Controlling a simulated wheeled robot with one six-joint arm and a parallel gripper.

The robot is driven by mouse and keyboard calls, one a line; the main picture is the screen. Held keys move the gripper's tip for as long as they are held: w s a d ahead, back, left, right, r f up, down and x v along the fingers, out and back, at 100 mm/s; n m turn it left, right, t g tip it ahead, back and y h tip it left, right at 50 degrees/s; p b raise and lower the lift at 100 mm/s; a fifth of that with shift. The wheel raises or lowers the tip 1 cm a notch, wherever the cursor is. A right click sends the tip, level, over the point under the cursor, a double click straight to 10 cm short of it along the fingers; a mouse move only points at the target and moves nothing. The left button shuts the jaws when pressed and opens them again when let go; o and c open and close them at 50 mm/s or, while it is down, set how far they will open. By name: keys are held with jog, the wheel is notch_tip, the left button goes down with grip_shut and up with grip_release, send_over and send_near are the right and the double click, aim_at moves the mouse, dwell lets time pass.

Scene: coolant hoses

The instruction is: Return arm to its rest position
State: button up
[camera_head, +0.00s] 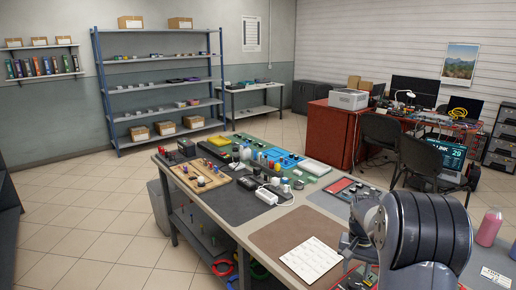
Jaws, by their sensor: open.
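My arm (425,225) shows large and close at the lower right, with a dark ribbed link over the right end of the workbench. My gripper (348,250) is at the left side of the arm, small and partly hidden by my own links. It looks open, and I see nothing held in it. It is above the bench, right of a white sheet (311,259).
The workbench (225,222) carries a wooden block board (199,176), a white power strip (266,196), a blue tray (283,159) and a brown mat (291,237). Pink bottles (489,228) stand at the right. Chairs (433,162) and a red desk (331,133) are behind. The tiled floor at left is clear.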

aim_at(353, 283)
notch_tip(353, 283, down, 5)
jog(key=shift+d+r, duration=0.1)
jog(key=shift+r, duration=0.1)
jog(key=shift+r, duration=0.15)
dwell(0.3)
